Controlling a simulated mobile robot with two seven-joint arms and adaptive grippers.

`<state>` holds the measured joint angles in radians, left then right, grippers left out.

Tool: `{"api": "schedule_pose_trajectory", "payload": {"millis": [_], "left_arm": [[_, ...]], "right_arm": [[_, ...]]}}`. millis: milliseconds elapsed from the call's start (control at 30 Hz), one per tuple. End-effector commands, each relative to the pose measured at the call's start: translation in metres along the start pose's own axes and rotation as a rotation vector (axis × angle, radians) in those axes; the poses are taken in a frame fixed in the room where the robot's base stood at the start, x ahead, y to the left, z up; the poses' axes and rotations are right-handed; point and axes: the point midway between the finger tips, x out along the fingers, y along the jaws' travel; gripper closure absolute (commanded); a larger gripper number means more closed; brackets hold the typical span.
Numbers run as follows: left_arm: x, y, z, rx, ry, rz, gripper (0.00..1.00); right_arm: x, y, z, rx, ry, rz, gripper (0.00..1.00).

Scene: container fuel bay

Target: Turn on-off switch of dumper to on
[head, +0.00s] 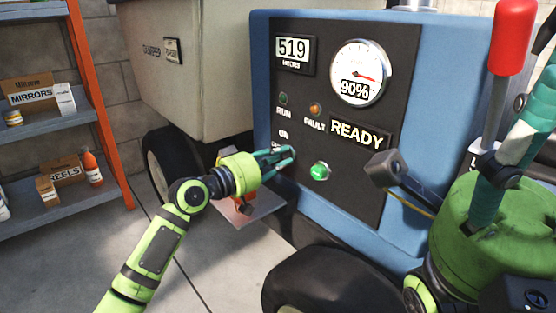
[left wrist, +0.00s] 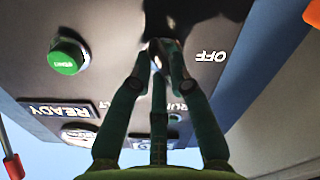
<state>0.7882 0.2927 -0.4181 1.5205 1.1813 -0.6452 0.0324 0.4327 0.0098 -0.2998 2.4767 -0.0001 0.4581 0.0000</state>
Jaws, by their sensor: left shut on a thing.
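The dumper's dark control panel (head: 340,120) faces me on the blue body (head: 262,60). The on-off switch (left wrist: 158,46) sits below the ON label (head: 284,133) and is mostly hidden by my fingers. My left gripper (head: 288,154) is shut on the switch at the panel's lower left. In the left wrist view, which shows the panel upside down, my left fingertips (left wrist: 160,55) close around it beside the OFF label (left wrist: 208,56). I cannot tell which way the switch points. My right gripper (head: 515,145) is close at the right, partly cut off; its jaw state is unclear.
A green button (head: 319,171) is right of the switch. The display (head: 358,134) reads READY; the gauge (head: 357,74) shows 90%. A red-handled lever (head: 512,38) stands at the right. Shelves (head: 45,115) with boxes are at the left. A tire (head: 320,285) is below the panel.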

Motion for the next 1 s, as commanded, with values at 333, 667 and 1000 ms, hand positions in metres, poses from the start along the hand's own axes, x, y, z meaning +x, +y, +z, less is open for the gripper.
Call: {"api": "schedule_pose_trajectory", "payload": {"millis": [333,667,1000], "left_arm": [[0.0,0.0,-0.001,0.018,0.001,-0.001,1.0],[0.0,0.0,-0.001,0.016,0.001,-0.001,0.56],[-0.011,-0.002,0.0,0.014,0.001,-0.002,0.56]], "right_arm": [[0.003,-0.001,-0.002,-0.001,0.011,-0.004,0.39],[0.002,-0.001,-0.001,-0.001,0.009,-0.007,0.39],[-0.001,-0.001,0.002,-0.002,-0.004,-0.008,0.39]]}}
